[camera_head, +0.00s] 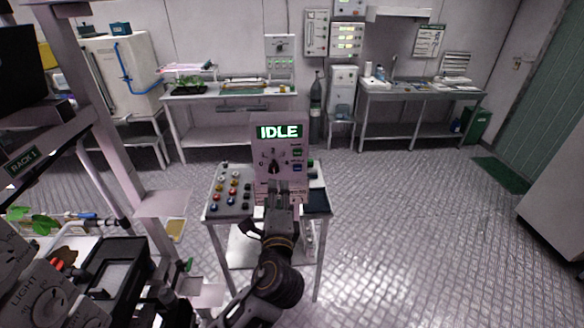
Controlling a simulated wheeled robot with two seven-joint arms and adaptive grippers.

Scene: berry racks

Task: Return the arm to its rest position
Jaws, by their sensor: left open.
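My left arm comes in from the bottom of the head view and reaches up to the small table in the middle. My left gripper (279,195) is open in front of the lower part of a control panel (272,152). The panel has a lit green display reading IDLE, a dial and several small buttons. The gripper hides part of the panel's lower face, and I cannot tell whether it touches it. I see nothing held in it. My right gripper is not in view.
The small table (214,212) carries several coloured knobs on its left side. A rack (100,128) with trays and a dial box stands close on the left. Benches (420,92) line the back wall. The patterned floor (430,230) on the right is clear.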

